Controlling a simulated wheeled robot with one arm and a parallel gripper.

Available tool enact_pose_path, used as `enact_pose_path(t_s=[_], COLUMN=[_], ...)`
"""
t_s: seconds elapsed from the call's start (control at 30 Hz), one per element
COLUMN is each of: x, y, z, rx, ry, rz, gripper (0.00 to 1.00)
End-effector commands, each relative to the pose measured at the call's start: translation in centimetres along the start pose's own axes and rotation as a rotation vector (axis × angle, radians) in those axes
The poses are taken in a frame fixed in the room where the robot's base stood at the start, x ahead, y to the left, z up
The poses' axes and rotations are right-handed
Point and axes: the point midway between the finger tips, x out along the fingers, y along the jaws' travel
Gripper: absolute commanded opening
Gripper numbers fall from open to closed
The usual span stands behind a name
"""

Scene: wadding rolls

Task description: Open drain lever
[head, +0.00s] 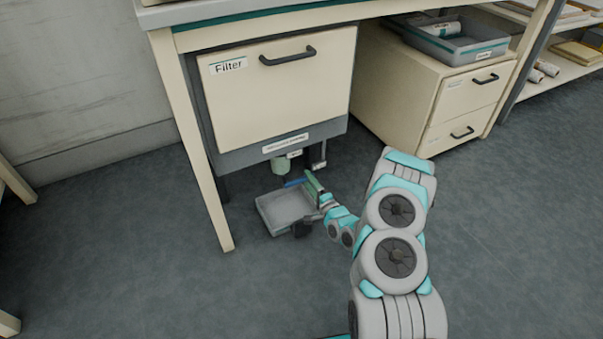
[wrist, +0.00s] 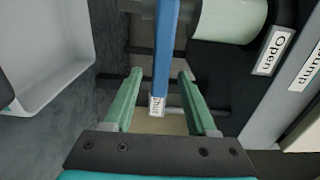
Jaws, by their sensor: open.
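The blue drain lever (wrist: 165,55) runs down from the top of the wrist view and ends at a small white tag, apparently reading "Shut". In the head view the lever (head: 293,183) is a short blue bar under the filter cabinet. My gripper (wrist: 159,74) is open, with one green finger on each side of the lever and a visible gap on both sides. In the head view my gripper (head: 312,184) is low under the cabinet. A pale green drain pipe (wrist: 230,18) is at upper right, beside an "Open" label (wrist: 273,51).
A grey tray (head: 285,211) lies on the floor below the pipe; its wall (wrist: 50,85) fills the wrist view's left. The filter cabinet (head: 280,100) hangs above. A table leg (head: 195,150) stands left, a drawer unit (head: 435,90) right. The front floor is open.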

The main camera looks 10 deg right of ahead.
Motion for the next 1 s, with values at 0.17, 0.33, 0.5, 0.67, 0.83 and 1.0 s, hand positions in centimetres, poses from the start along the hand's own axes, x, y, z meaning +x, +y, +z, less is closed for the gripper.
enact_pose_path(t_s=[0.17, 0.33, 0.5, 0.67, 0.83, 1.0], x=[2.6, 4.4, 5.2, 5.3, 5.3, 5.3], y=[0.0, 0.1, 0.0, 0.0, 0.0, 0.0], z=[0.0, 0.1, -0.1, -0.1, -0.1, -0.1], rx=[-0.004, -0.004, -0.003, -0.002, -0.002, -0.002], ry=[-0.001, -0.002, 0.001, 0.001, 0.001, 0.001], rz=[-0.005, 0.000, -0.001, -0.001, 0.000, 0.000], gripper=[0.57, 0.57, 0.57, 0.57, 0.52, 0.33])
